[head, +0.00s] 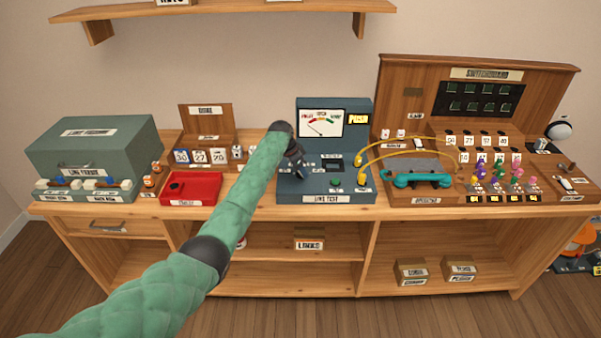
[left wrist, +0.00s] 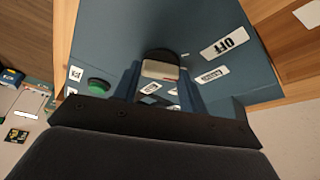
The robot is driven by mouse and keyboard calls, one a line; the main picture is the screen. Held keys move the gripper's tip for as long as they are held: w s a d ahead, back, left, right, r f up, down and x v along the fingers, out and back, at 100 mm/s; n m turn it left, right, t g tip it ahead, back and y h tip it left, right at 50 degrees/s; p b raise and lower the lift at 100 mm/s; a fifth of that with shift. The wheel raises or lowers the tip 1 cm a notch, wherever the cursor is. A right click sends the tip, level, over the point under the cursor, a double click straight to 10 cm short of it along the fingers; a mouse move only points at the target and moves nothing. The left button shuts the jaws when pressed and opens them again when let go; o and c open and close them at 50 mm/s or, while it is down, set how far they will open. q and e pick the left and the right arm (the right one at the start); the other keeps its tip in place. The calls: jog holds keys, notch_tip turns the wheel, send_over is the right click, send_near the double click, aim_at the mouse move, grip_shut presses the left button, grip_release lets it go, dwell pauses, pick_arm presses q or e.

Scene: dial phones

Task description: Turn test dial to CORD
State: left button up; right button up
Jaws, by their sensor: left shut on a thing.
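The blue-grey line test box (head: 325,185) stands mid-table with a meter (head: 321,123) on its upright back panel. My left gripper (head: 302,172) reaches down onto the left part of its sloping face and covers the dial there. In the left wrist view, my left gripper (left wrist: 160,88) is shut on the test dial (left wrist: 158,69), a dark knob with a pale front, with one blue finger on each side. An OFF label (left wrist: 224,43) and a smaller label (left wrist: 209,75) lie right of the dial. Where the dial points cannot be told. My right gripper is out of view.
A green button (left wrist: 98,86) is left of my fingers in the left wrist view. A red tray (head: 190,188) lies left of the box. The switchboard (head: 480,90), a teal handset (head: 415,180) and yellow cords (head: 405,141) are right of it.

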pick_arm(q)
jog(key=shift+w+r+m+b, duration=0.1)
jog(key=shift+m+b, duration=0.2)
jog(key=shift+m, duration=0.2)
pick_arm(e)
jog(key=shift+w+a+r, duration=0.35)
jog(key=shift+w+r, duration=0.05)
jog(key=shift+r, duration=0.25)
pick_arm(q)
jog(key=o, duration=1)
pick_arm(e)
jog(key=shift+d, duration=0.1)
pick_arm(q)
jog(key=shift+a+r, duration=0.2)
jog(key=shift+r, duration=0.05)
jog(key=b+v, duration=0.2)
jog(key=v, duration=0.3)
jog(key=shift+a+r, duration=0.15)
jog(key=shift+r, duration=0.15)
jog(key=shift+a+r+b, duration=0.25)
jog(key=shift+r+b, duration=0.1)
jog(key=shift+r, duration=0.35)
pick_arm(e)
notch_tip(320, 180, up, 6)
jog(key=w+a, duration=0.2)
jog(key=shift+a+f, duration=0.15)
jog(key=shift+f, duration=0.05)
